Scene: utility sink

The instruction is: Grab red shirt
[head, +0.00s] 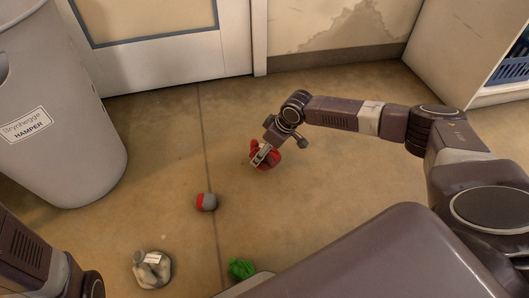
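The red shirt (272,159) is a small crumpled red bundle on the tan floor, in the middle of the head view. My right gripper (261,155) reaches in from the right and is at the shirt, with red cloth showing on both sides of its fingers. The gripper hides part of the shirt. I cannot tell whether the fingers are closed on it or whether it is lifted off the floor. Part of my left arm shows at the lower left, but its gripper is not in view.
A grey hamper (62,120) stands at the left. A door (165,55) is behind, and a white shelf unit with a blue basket (513,68) is at the right.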

